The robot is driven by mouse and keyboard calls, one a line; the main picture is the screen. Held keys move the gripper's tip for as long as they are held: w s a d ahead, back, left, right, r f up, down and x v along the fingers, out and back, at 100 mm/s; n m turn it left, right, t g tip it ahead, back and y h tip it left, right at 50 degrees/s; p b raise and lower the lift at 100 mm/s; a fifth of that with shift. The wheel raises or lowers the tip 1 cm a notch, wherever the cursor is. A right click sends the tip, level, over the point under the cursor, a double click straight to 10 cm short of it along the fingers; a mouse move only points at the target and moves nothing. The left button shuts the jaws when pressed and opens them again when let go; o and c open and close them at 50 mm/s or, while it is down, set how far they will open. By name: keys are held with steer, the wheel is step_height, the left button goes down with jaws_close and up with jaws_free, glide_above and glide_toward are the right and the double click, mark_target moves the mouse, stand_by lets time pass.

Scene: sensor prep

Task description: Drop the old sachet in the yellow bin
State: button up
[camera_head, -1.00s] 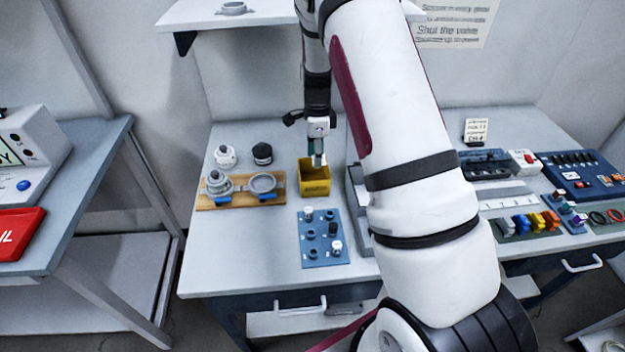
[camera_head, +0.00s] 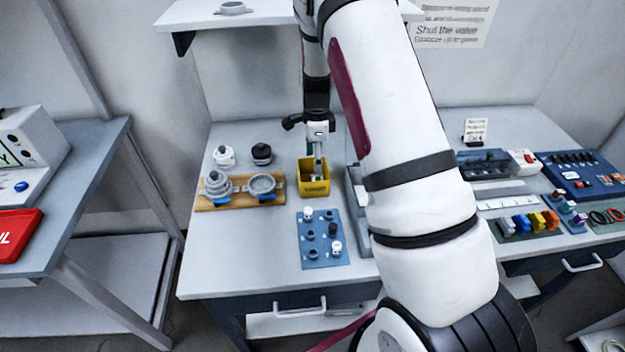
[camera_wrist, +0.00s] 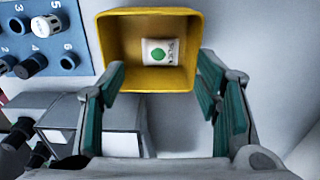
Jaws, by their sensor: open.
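The yellow bin (camera_head: 314,187) stands on the workbench in the head view, behind the blue numbered board. It also shows in the wrist view (camera_wrist: 113,50), with its open top facing the camera. A small white sachet (camera_wrist: 167,52) with a green mark lies inside the bin in the wrist view. My gripper (camera_head: 317,173) is above the bin in the head view. In the wrist view my gripper (camera_wrist: 162,85) is open, its green-padded fingers apart on either side of the bin's near part, with nothing between them.
A blue numbered board (camera_head: 323,238) with pegs is in front of the bin. A wooden base (camera_head: 238,192) with metal fittings lies to its left. A grey box (camera_wrist: 105,125) stands close by in the wrist view. Bare bench (camera_head: 225,255) shows at the front left.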

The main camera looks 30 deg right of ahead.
step_height(320, 180, up, 12)
stand_by(0.4)
steer(key=shift+f, duration=0.1)
